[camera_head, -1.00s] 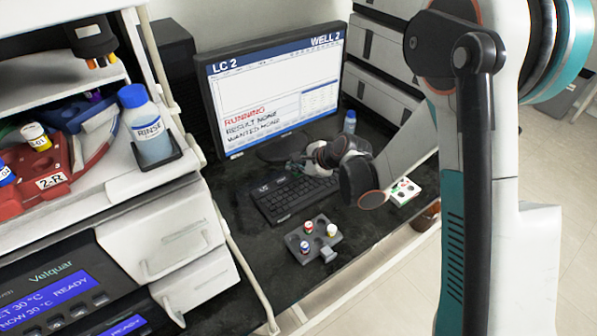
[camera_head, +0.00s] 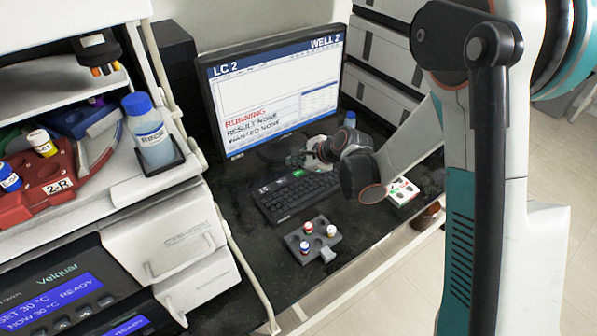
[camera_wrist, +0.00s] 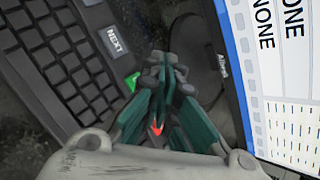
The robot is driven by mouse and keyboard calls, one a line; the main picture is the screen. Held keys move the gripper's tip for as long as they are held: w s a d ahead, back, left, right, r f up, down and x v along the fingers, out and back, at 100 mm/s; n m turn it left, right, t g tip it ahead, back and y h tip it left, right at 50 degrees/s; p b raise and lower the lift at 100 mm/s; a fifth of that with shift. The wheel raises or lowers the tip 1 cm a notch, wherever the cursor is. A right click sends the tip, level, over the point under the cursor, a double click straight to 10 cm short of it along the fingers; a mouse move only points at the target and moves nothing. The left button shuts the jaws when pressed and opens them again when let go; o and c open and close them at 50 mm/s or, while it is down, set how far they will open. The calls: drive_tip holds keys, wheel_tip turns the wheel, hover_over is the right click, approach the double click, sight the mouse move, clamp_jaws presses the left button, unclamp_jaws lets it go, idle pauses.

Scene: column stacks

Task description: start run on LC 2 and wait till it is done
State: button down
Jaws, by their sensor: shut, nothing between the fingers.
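The LC 2 monitor (camera_head: 275,90) stands on the dark bench. Its header reads "LC 2" and "WELL 2", and its text reads "RUNNING", "RESULT NONE", "WANTED NONE". The black keyboard (camera_head: 297,196) lies in front of it. My gripper (camera_wrist: 165,85) is shut and empty between the keyboard and the monitor's lower edge in the wrist view. A green key (camera_wrist: 132,81) and a key marked "NEXT" (camera_wrist: 114,41) show beside the fingers. In the head view my wrist partly covers the keyboard's right end, and the fingertips are hard to make out.
A grey rack (camera_head: 313,240) with several capped vials sits in front of the keyboard. A white holder (camera_head: 402,192) and a brown bottle (camera_head: 427,217) are at the right. A rinse bottle (camera_head: 150,132) and red 2-R rack (camera_head: 40,180) stand on the left instrument.

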sight(297, 174)
drive_tip(key=shift+r+p, duration=1.15)
drive_tip(key=shift+r, duration=1)
